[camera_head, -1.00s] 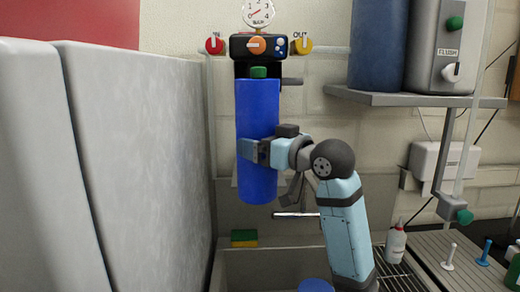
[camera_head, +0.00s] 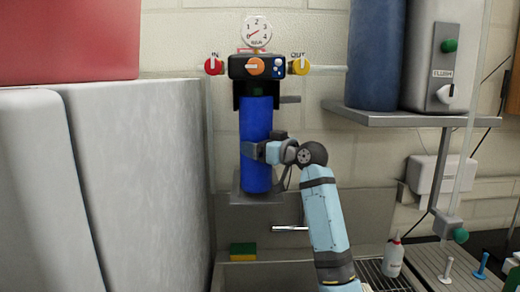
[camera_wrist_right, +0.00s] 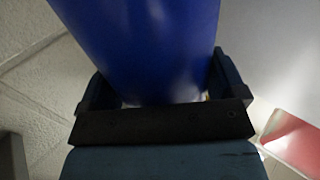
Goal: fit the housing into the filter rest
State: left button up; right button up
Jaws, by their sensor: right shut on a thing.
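The housing is a tall blue cylinder (camera_head: 256,118), upright under the black filter head (camera_head: 257,67). Its top reaches between the head's dark side brackets. My right gripper (camera_head: 258,151) is shut around the housing's middle; in the right wrist view the blue housing (camera_wrist_right: 140,40) fills the space between the two dark fingers. A grey plate on the wall, seemingly the filter rest (camera_head: 240,197), lies just below the housing's lower end. I cannot tell whether the housing touches it. My left gripper is not in view.
A gauge (camera_head: 257,31) sits above the head, with a red knob (camera_head: 213,66) and a yellow knob (camera_head: 300,67) at its sides. A grey shelf (camera_head: 400,117) with tanks is at right. A pale grey block (camera_head: 140,180) fills the left. A tap (camera_head: 290,228) is below.

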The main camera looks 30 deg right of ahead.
jog(key=shift+f, duration=0.8)
jog(key=o, duration=1)
jog(key=shift+s, duration=0.15)
jog(key=shift+b+v, duration=1.15)
jog(key=shift+v, duration=4.75)
jog(key=shift+d, duration=0.1)
